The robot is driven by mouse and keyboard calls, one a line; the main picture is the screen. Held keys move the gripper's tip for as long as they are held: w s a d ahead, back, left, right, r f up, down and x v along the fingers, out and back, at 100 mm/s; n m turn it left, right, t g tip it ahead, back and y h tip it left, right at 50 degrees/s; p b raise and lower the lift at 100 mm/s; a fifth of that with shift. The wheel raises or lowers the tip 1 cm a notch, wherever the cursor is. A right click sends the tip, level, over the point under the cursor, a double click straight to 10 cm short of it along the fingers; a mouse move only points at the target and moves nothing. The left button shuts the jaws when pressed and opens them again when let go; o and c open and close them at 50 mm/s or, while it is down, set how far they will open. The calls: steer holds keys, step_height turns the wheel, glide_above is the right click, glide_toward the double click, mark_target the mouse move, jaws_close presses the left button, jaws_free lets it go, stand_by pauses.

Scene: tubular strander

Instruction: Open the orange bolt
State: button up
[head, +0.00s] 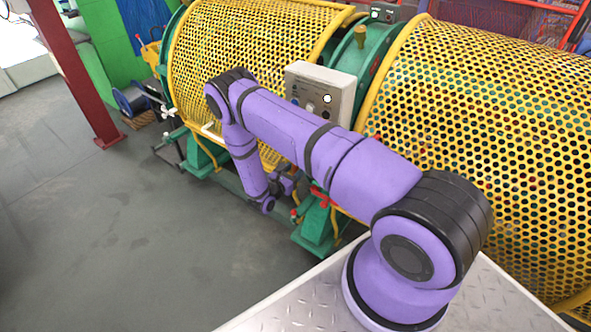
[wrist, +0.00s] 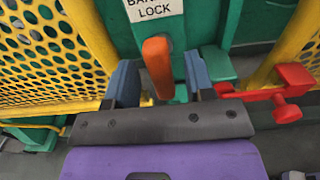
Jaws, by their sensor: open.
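The orange bolt (wrist: 158,66) shows in the wrist view as an upright orange handle on a green post, just below a white label ending in "LOCK". My gripper (wrist: 160,76) is open, with one blue finger on each side of the orange bolt. Gaps show between the bolt and both fingers, so they do not appear to touch it. In the head view, my arm reaches down beside the machine, and I cannot clearly make out the bolt there.
A red clamp (wrist: 284,92) sits close to the right of my gripper. Yellow perforated guards (head: 255,45) flank the green post. A grey control box (head: 320,92) stands above my forearm. Open grey floor (head: 130,220) lies to the left.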

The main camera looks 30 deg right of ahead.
steer(key=shift+w+d, duration=0.25)
steer(key=shift+d, duration=0.45)
steer(key=shift+c, duration=0.5)
jaws_close()
steer(key=shift+v, duration=2.25)
steer(key=shift+o, duration=0.5)
jaws_free()
